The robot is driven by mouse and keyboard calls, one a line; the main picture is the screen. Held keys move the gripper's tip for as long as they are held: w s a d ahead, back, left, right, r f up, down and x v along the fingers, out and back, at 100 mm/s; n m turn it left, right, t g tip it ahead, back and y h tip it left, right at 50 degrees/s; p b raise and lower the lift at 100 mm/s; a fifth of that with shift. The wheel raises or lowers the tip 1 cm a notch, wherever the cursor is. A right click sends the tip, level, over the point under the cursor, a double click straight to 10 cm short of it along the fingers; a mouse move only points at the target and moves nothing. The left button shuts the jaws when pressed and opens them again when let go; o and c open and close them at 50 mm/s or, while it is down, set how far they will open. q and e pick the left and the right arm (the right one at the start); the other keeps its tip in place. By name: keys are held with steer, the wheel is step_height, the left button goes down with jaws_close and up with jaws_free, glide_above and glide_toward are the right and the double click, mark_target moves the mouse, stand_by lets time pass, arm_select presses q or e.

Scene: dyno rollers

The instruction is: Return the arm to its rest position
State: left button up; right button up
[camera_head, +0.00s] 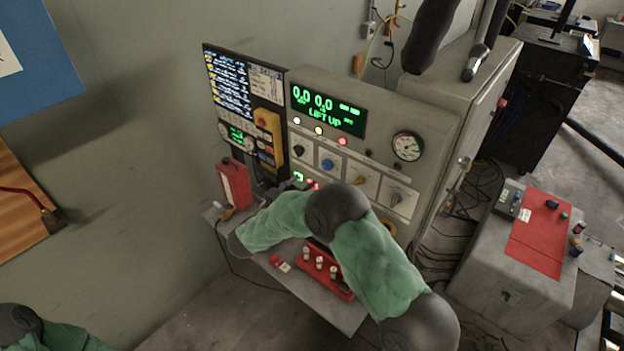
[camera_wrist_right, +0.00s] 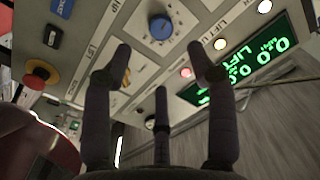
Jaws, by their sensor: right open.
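My right arm (camera_head: 375,265) reaches in from the lower right of the head view in a green sleeve. It bends at a dark joint and folds left across the front of the control console (camera_head: 425,108). Its fingers are hard to make out there. In the right wrist view my right gripper (camera_wrist_right: 158,62) is open, with nothing between its dark fingers. They point toward the console panel, near a blue knob (camera_wrist_right: 160,27). Part of my left arm (camera_head: 40,330) shows at the bottom left corner of the head view; its gripper is out of view.
The console display (camera_head: 328,109) reads "LIFT UP". A grey shelf (camera_head: 335,312) below the arm carries a red block (camera_head: 318,270) with several pegs. A red box (camera_head: 235,185) stands beside the panel. A grey cabinet with a red mat (camera_head: 540,235) and cables are at right.

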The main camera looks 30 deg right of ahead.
steer(key=shift+v, duration=0.95)
steer(key=a+f+n+t+y+b, duration=0.1)
steer(key=a+f+n+y+b, duration=0.2)
steer(key=f, duration=0.7)
steer(key=s+a+f+n+t+y, duration=0.1)
steer(key=a+f+n+y, duration=0.15)
steer(key=f+y, duration=0.45)
steer(key=a+f+n+y+b, duration=0.2)
steer(key=f+n+y, duration=0.15)
steer(key=f, duration=0.85)
steer(key=s+a+f+n+g+y+b, duration=0.25)
steer(key=s+a+f+y, duration=0.2)
steer(key=s+f, duration=0.65)
steer(key=s+a+f+n+g+y, duration=0.1)
steer(key=s+a+f+g, duration=0.1)
steer(key=s, duration=0.6)
steer(key=s+a+f+n+g+y+b, duration=0.1)
steer(key=s+a+g, duration=0.3)
steer(key=s, duration=0.5)
steer(key=shift+s+f+n+g+b, duration=0.2)
steer(key=shift+f+n+g+b, duration=0.15)
steer(key=shift+f, duration=0.3)
